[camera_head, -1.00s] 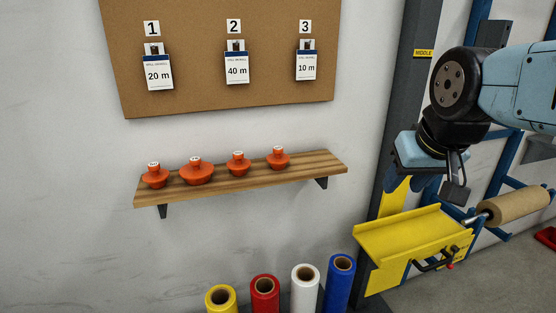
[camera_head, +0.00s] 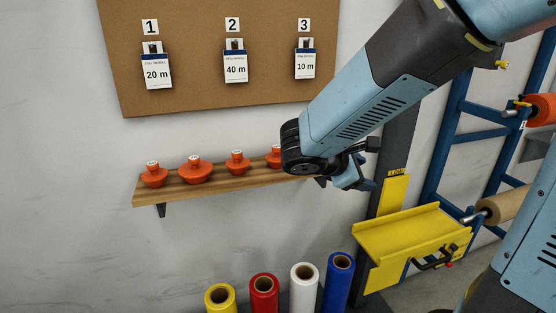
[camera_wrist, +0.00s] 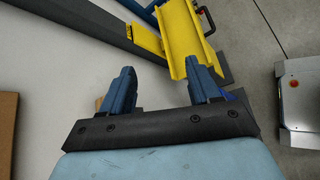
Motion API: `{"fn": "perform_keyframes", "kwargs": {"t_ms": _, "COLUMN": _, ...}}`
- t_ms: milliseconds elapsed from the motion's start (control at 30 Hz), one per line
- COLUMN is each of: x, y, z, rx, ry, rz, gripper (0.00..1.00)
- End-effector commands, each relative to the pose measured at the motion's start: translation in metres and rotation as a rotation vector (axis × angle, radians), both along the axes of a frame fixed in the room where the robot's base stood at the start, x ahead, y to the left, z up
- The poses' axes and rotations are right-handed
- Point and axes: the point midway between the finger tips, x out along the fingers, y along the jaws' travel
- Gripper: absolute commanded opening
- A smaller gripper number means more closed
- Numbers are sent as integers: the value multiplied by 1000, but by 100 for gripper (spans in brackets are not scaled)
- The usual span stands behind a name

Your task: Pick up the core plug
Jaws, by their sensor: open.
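Several orange-red core plugs stand in a row on a wooden wall shelf (camera_head: 225,187) in the head view: a far-left plug (camera_head: 153,177), a wider plug (camera_head: 196,172), a third plug (camera_head: 237,164) and a right-hand plug (camera_head: 273,157). My wrist partly hides the right-hand plug. My gripper (camera_head: 362,182) is at the shelf's right end, pointing right and away from the plugs. In the wrist view my gripper (camera_wrist: 160,78) shows two blue fingers apart with nothing between them. No plug can be made out in that view.
A yellow tray (camera_head: 405,234) is mounted on a dark post right of the shelf; the wrist view shows it beyond the fingers (camera_wrist: 186,45). Yellow, red, white and blue rolls (camera_head: 304,285) stand below the shelf. A corkboard (camera_head: 200,98) with numbered tags hangs above.

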Motion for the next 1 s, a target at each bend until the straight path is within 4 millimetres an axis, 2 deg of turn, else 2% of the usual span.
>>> {"fn": "perform_keyframes", "kwargs": {"t_ms": 100, "x": 28, "y": 41, "z": -6, "rx": -207, "ry": 31, "rz": 206, "gripper": 62}}
{"fn": "perform_keyframes", "kwargs": {"t_ms": 167, "x": 40, "y": 65, "z": -8, "rx": -309, "ry": 34, "rz": 309, "gripper": 62}}
{"fn": "perform_keyframes", "kwargs": {"t_ms": 300, "x": 60, "y": 126, "z": -15, "rx": -529, "ry": 25, "rz": 537, "gripper": 62}}
{"fn": "perform_keyframes", "kwargs": {"t_ms": 400, "x": 66, "y": 168, "z": -22, "rx": -655, "ry": 6, "rz": 674, "gripper": 62}}
{"fn": "perform_keyframes", "kwargs": {"t_ms": 533, "x": 67, "y": 208, "z": -30, "rx": -768, "ry": -19, "rz": 801, "gripper": 62}}
{"fn": "perform_keyframes", "kwargs": {"t_ms": 600, "x": 66, "y": 222, "z": -33, "rx": -803, "ry": -31, "rz": 842, "gripper": 62}}
{"fn": "perform_keyframes", "kwargs": {"t_ms": 700, "x": 68, "y": 231, "z": -35, "rx": -828, "ry": -38, "rz": 871, "gripper": 62}}
{"fn": "perform_keyframes", "kwargs": {"t_ms": 867, "x": 87, "y": 227, "z": -35, "rx": -834, "ry": -40, "rz": 875, "gripper": 62}}
{"fn": "perform_keyframes", "kwargs": {"t_ms": 1000, "x": 111, "y": 219, "z": -35, "rx": -833, "ry": -39, "rz": 874, "gripper": 62}}
